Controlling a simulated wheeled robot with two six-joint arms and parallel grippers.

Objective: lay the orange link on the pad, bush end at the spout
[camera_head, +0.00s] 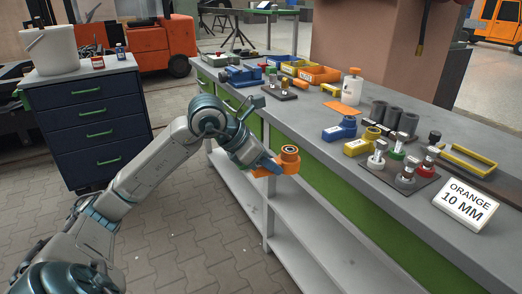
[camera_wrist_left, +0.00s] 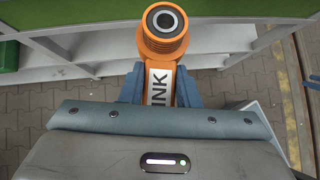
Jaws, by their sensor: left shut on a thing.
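The orange link (camera_head: 289,157) is in my left gripper (camera_head: 268,166), off the front edge of the bench. In the left wrist view the link (camera_wrist_left: 160,50) shows its round bush end with a dark bore pointing away from me, and "INK" reads on its shank. The two blue fingers of the left gripper (camera_wrist_left: 160,92) close on the shank from both sides. I cannot make out the spout clearly. My right gripper is not in view.
The grey bench (camera_head: 440,235) runs diagonally. A blue piece (camera_head: 340,131) and a yellow piece (camera_head: 361,145) stand near its front edge. Dark cylinders, a plate of knobbed parts (camera_head: 398,173) and an "ORANGE 10 MM" sign (camera_head: 466,204) are to the right.

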